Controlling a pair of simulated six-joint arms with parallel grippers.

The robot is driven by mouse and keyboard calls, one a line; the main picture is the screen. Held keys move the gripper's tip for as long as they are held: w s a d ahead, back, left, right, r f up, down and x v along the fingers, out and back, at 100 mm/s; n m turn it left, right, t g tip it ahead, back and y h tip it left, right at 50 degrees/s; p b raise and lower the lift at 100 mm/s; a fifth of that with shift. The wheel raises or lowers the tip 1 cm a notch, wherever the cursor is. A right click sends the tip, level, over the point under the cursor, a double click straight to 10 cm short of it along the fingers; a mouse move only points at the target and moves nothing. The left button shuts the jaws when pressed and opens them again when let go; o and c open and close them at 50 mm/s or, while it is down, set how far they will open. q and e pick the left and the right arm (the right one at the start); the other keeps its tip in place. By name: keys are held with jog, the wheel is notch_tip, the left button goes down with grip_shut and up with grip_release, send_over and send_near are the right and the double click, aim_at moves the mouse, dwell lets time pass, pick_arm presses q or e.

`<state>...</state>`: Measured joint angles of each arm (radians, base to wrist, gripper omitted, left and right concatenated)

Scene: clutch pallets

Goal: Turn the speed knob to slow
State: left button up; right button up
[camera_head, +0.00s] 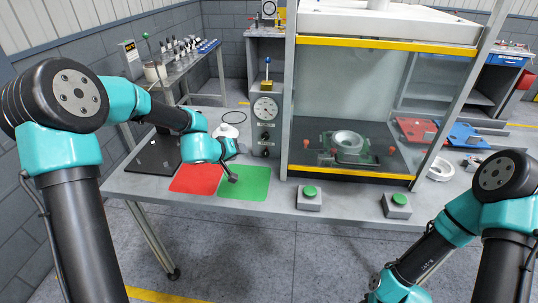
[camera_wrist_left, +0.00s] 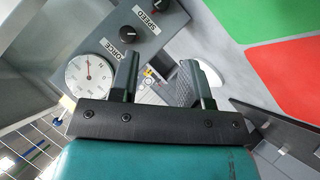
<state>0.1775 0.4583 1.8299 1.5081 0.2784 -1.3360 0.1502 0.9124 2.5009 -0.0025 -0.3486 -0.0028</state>
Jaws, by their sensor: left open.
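The control panel (camera_head: 272,142) stands on the table left of the press, with a round gauge (camera_head: 264,108) above two dark knobs. The speed knob (camera_head: 265,152) is the lower one. In the left wrist view the speed knob (camera_wrist_left: 159,4) is cut by the top edge, beside its SPEED label, and its setting is unclear. My left gripper (camera_head: 232,179) is low over the green mat, left of and in front of the panel. Its fingers (camera_wrist_left: 166,82) are apart and hold nothing, not touching the knob. My right gripper is outside the head view.
The force knob (camera_wrist_left: 127,34) sits between the speed knob and the gauge. A red mat (camera_head: 195,179) and a green mat (camera_head: 246,184) lie in front. The press frame (camera_head: 290,90) stands right of the panel. Two green-button boxes (camera_head: 309,198) (camera_head: 397,205) line the front edge.

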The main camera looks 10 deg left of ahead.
aim_at(264, 154)
pick_arm(q)
jog(key=shift+f, duration=0.1)
jog(key=x, duration=1.7)
jog(key=shift+w+d+f, duration=0.1)
jog(key=shift+f, duration=0.05)
jog(key=shift+c, duration=0.4)
jog(key=c, duration=0.5)
jog(key=shift+c, duration=0.2)
